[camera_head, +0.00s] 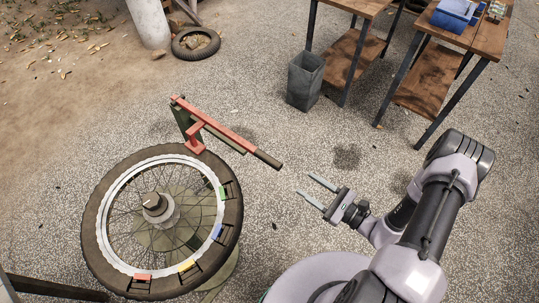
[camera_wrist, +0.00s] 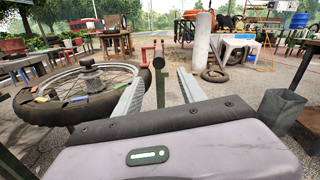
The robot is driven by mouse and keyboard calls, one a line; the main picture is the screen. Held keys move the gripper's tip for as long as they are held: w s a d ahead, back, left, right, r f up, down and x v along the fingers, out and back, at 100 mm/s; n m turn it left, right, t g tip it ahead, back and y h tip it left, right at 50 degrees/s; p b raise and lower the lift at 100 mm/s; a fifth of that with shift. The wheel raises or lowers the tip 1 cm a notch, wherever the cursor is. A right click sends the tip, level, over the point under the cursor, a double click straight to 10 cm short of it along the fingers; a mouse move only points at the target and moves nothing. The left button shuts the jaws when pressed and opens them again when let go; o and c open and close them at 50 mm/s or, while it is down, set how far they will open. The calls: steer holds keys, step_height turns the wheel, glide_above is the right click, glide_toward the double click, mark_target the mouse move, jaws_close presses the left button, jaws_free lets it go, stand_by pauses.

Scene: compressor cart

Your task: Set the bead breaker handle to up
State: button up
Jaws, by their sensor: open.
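The bead breaker handle (camera_head: 228,134) is a long red bar with a dark grip at its end. In the head view it runs from a green post behind the wheel toward the lower right, with the grip end free above the floor. The wrist view shows it nearly end-on, its dark round grip end (camera_wrist: 158,62) ahead between my fingers. My gripper (camera_head: 305,185) is open and empty, a short way right of and below the grip end, pointing toward it. It also shows in the wrist view (camera_wrist: 161,72). They look apart; I cannot tell the exact depth gap.
A spoked wheel with a tyre (camera_head: 92,225) and coloured blocks lies on a stand at the left. A grey bin (camera_head: 305,80) and wooden tables (camera_head: 350,58) stand behind. A loose tyre (camera_head: 196,42) lies by a pillar. Speckled floor between handle and bin is clear.

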mark_target(256, 152)
steer(key=b+x, duration=0.3)
steer(key=x, duration=1.3)
steer(key=shift+w+a+r, duration=0.1)
steer(key=shift+w+a, duration=0.05)
steer(key=shift+a, duration=0.15)
jaws_close()
stand_by(0.4)
